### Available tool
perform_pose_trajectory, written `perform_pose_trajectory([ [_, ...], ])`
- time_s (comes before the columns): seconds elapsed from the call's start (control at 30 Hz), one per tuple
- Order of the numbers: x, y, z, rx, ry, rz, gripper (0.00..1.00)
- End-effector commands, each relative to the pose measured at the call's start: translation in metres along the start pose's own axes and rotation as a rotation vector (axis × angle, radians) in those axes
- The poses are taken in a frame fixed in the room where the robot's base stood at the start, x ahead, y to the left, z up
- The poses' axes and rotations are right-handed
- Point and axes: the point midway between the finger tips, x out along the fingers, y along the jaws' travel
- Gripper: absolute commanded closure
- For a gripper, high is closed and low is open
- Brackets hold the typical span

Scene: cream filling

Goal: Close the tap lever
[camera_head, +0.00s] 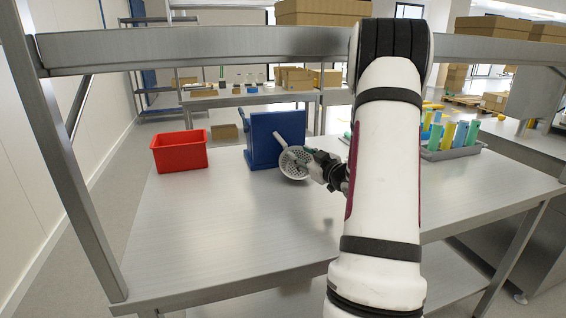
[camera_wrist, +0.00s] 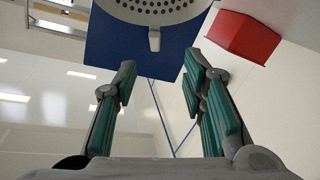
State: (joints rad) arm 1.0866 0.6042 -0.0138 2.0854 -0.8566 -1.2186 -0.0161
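A blue stand (camera_head: 262,138) sits on the steel table. A round, light grey perforated piece (camera_head: 297,164) with a pale bar-like lever (camera_head: 281,140) is at its front right. My gripper (camera_head: 318,163) is just right of the perforated piece in the head view. In the wrist view, my gripper (camera_wrist: 159,64) is open with nothing between its green-padded fingers. The perforated piece (camera_wrist: 155,8) and a small grey tab (camera_wrist: 154,39) lie beyond the fingertips, apart from them. The blue stand (camera_wrist: 110,45) is behind. My arm hides part of the table.
A red bin (camera_head: 180,151) stands left of the stand, also visible in the wrist view (camera_wrist: 241,37). A grey tray (camera_head: 455,152) with colored tubes is at right. The table's front left (camera_head: 215,235) is clear.

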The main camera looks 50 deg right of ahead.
Motion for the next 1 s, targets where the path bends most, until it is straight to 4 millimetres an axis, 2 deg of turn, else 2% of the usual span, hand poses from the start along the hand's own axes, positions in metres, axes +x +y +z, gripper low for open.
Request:
perform_pose_trajectory([
  [0.17,-0.001,0.006,0.008,0.011,0.050,-0.002,0.62],
  [0.5,0.058,0.006,0.005,0.011,0.053,-0.002,0.62],
  [0.6,0.070,0.006,0.004,0.010,0.053,-0.001,0.62],
  [0.83,0.085,0.007,0.004,0.012,0.052,0.000,0.62],
  [1.0,0.110,0.007,0.003,0.012,0.052,-0.002,0.62],
])
